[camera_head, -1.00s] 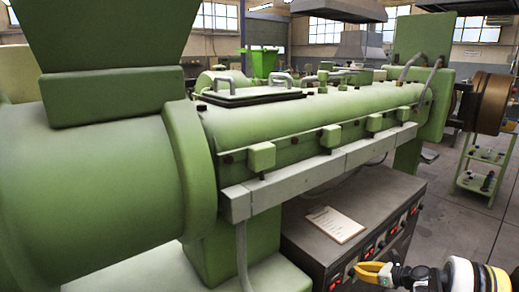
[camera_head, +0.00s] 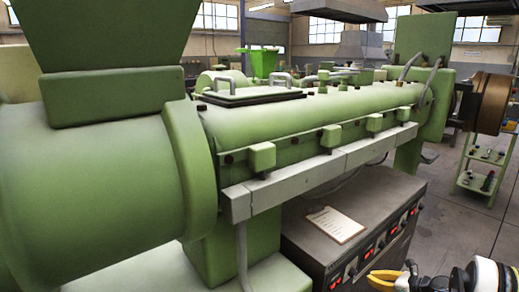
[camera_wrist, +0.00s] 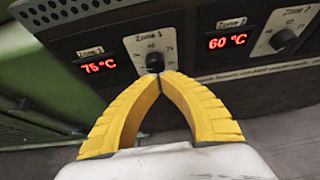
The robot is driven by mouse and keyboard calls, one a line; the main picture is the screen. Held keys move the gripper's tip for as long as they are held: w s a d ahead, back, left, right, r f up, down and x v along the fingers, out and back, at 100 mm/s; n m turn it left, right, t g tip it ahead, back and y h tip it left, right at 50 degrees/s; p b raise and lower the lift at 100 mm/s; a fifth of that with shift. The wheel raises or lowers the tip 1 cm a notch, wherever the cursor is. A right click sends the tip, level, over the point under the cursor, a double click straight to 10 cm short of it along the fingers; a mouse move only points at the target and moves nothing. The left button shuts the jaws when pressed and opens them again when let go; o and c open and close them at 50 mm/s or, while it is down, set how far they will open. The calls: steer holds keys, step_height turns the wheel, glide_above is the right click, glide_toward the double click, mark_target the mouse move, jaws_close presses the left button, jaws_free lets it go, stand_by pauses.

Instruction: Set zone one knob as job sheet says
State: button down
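The zone one knob (camera_wrist: 155,62) is a dark round knob on a pale dial plate marked Zone 1, in the wrist view. The zone one display (camera_wrist: 98,65) to its left reads 75 °C in red. My gripper (camera_wrist: 161,74) has yellow ribbed fingers whose tips meet just below the knob in the picture. Whether the tips touch it I cannot tell. My gripper also shows at the bottom of the head view (camera_head: 386,279). The job sheet (camera_head: 335,224) lies flat on the control cabinet (camera_head: 375,207); its writing is too small to read.
The zone two knob (camera_wrist: 283,41) and its display (camera_wrist: 228,41), reading 60 °C, are to the right. The green extruder barrel (camera_head: 310,113) runs above and behind the cabinet. A green trolley (camera_head: 487,165) stands at the right, with open floor before it.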

mark_target(353, 268)
steer(key=shift+w+a+r, duration=0.1)
steer(key=shift+w+a, duration=0.9)
steer(key=shift+a, duration=0.25)
steer(key=shift+w+a+r, duration=0.1)
steer(key=shift+w+a, duration=0.85)
steer(key=shift+a, duration=0.25)
steer(key=shift+d+f, duration=0.1)
steer(key=shift+f, duration=0.45)
steer(key=shift+w+d, duration=0.35)
steer(key=shift+r, duration=0.15)
steer(key=shift+w+r, duration=0.1)
steer(key=shift+r, duration=0.15)
steer(key=s+d, duration=0.3)
steer(key=s, duration=0.1)
steer(key=shift+s+d, duration=0.4)
